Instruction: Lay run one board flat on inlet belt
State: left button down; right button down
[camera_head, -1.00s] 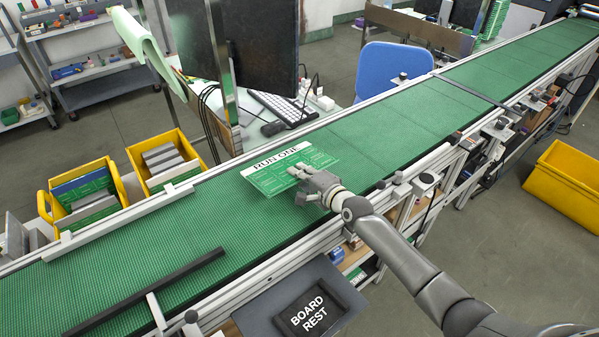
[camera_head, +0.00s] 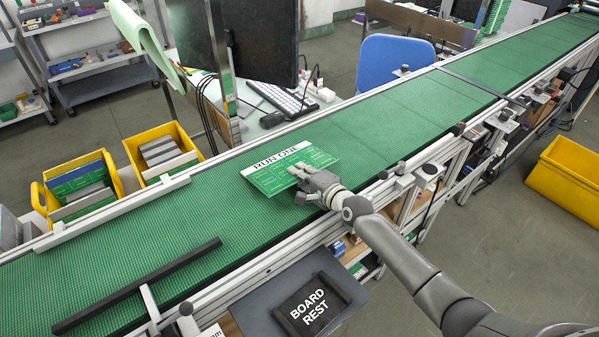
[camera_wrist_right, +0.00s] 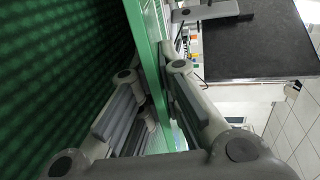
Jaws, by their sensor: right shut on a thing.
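The green board with a white RUN ONE label (camera_head: 285,167) is over the middle of the green inlet belt (camera_head: 385,118), label side up. It looks about level. Whether its underside touches the belt cannot be told. My right gripper (camera_head: 309,182) is shut on the board's near right edge. The right wrist view shows the board (camera_wrist_right: 150,50) edge-on between the fingers, with the belt (camera_wrist_right: 60,75) alongside it. The fingers hide part of that edge. My left gripper is not in view.
A black bar (camera_head: 140,285) lies across the belt at the lower left. The BOARD REST tray (camera_head: 280,313) is empty beside the near rail. Yellow bins (camera_head: 115,180) with boards stand along the far side. A monitor and keyboard (camera_head: 280,98) are behind the belt.

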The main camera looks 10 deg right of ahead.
jog(key=shift+f, duration=0.1)
jog(key=c, duration=2.1)
grip_release()
jog(key=o, duration=0.6)
jog(key=shift+c, duration=0.2)
jog(key=shift+f, duration=0.1)
